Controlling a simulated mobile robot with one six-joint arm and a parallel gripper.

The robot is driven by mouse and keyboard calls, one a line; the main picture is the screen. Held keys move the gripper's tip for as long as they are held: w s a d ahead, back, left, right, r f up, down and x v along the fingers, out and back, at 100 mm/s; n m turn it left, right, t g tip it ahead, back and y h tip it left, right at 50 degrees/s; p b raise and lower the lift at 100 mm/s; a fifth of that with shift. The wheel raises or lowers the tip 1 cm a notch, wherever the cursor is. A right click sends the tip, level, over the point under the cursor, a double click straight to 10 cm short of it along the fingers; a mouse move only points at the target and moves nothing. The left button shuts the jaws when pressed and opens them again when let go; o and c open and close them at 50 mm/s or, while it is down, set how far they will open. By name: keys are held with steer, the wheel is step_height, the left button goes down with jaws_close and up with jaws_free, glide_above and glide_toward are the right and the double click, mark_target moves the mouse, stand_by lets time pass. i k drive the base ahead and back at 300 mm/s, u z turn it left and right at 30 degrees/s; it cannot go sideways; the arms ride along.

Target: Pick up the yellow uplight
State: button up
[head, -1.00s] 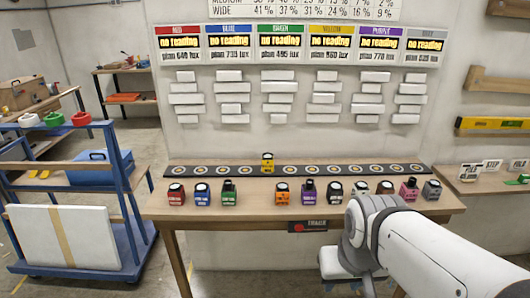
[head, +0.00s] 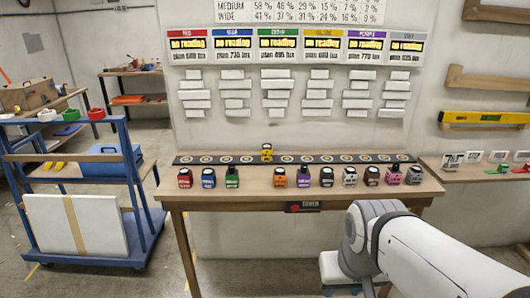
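The yellow uplight (head: 267,152) stands upright on the black strip of ringed sockets (head: 340,158) along the back of the wooden table (head: 300,200). It is left of the strip's middle, behind the front row of uplights. My arm reaches in from the lower right, and its near end covers part of the floor below the table. My gripper's fingers are not visible in the head view.
Several other uplights stand in a row along the table front, among them red (head: 185,178), blue (head: 208,178), green (head: 232,177), orange (head: 280,177) and purple (head: 304,177). White blocks (head: 313,104) project from the wall above. A blue cart (head: 140,180) stands at left.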

mark_target(267, 151)
steer(key=z, duration=1.7)
steer(key=i, duration=1.2)
steer(key=u, duration=2.85)
steer(key=i, duration=1.5)
steer(key=z, duration=0.05)
